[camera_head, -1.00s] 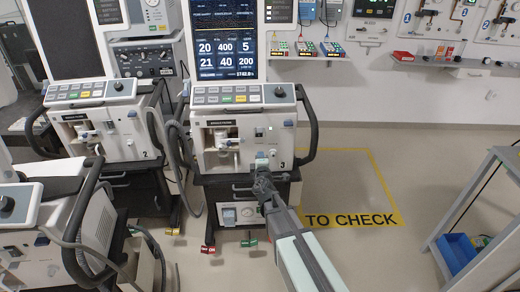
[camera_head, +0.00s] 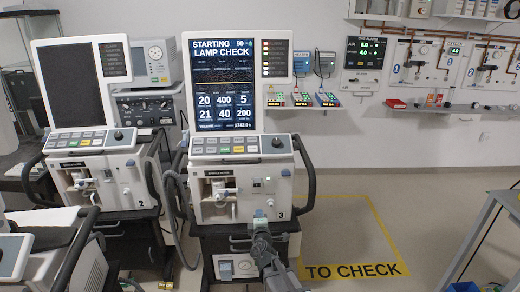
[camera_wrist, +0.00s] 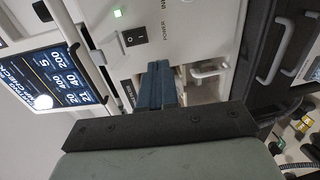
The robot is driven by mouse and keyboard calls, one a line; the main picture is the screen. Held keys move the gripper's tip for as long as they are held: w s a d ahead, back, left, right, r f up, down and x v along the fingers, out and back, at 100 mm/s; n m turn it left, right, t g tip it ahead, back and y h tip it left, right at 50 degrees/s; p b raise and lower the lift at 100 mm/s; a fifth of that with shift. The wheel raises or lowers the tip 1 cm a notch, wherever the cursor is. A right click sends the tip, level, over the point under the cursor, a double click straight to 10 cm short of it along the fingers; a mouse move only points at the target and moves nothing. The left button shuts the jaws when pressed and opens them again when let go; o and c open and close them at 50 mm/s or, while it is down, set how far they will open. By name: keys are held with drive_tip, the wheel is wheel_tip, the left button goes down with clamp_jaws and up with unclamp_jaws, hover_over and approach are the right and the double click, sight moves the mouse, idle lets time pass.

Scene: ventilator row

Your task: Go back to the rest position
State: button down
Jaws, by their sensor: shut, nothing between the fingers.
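My gripper (camera_head: 260,221) is in front of ventilator 3 (camera_head: 211,196), at the lower right of its front panel. In the wrist view its two blue fingers (camera_wrist: 159,84) are closed together with nothing between them. They point toward the panel's lower edge, close to the power switch (camera_wrist: 134,38); I cannot tell whether they touch. A green lamp (camera_wrist: 117,13) is lit beside the switch. The screen (camera_head: 223,82) of ventilator 3 reads "STARTING LAMP CHECK".
Ventilator 2 (camera_head: 105,190) stands to the left with a dark screen. A yellow floor marking reading "TO CHECK" (camera_head: 352,271) lies at the right, its floor area empty. A metal-framed trolley (camera_head: 480,230) stands at the far right. A hose (camera_head: 178,215) hangs between the ventilators.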

drive_tip(key=s+d+m+h, duration=0.1)
drive_tip(key=d+m+h, duration=0.45)
drive_tip(key=d, duration=0.25)
drive_tip(key=s+d+f+m+g+h, duration=0.3)
drive_tip(key=s+d+f+m+g, duration=0.25)
drive_tip(key=f+g, duration=0.2)
drive_tip(key=s+f+m+g+y, duration=0.3)
drive_tip(key=s+f+g, duration=0.3)
drive_tip(key=s+f, duration=0.75)
drive_tip(key=s+f+m+g+y, duration=0.25)
drive_tip(key=s+f+g, duration=0.55)
drive_tip(key=s, duration=0.9)
drive_tip(key=s+d+f+m+g+y, duration=0.1)
drive_tip(key=s+f, duration=0.3)
drive_tip(key=s, duration=0.4)
drive_tip(key=s+d+f+m+g, duration=0.1)
drive_tip(key=s+d+f, duration=0.2)
drive_tip(key=s+f, duration=0.2)
drive_tip(key=s, duration=0.3)
drive_tip(key=shift+s+f+y, duration=0.25)
drive_tip(key=shift+s+y, duration=0.1)
drive_tip(key=shift+y, duration=0.05)
drive_tip(key=shift+m, duration=0.25)
drive_tip(key=c, duration=1.8)
unclamp_jaws()
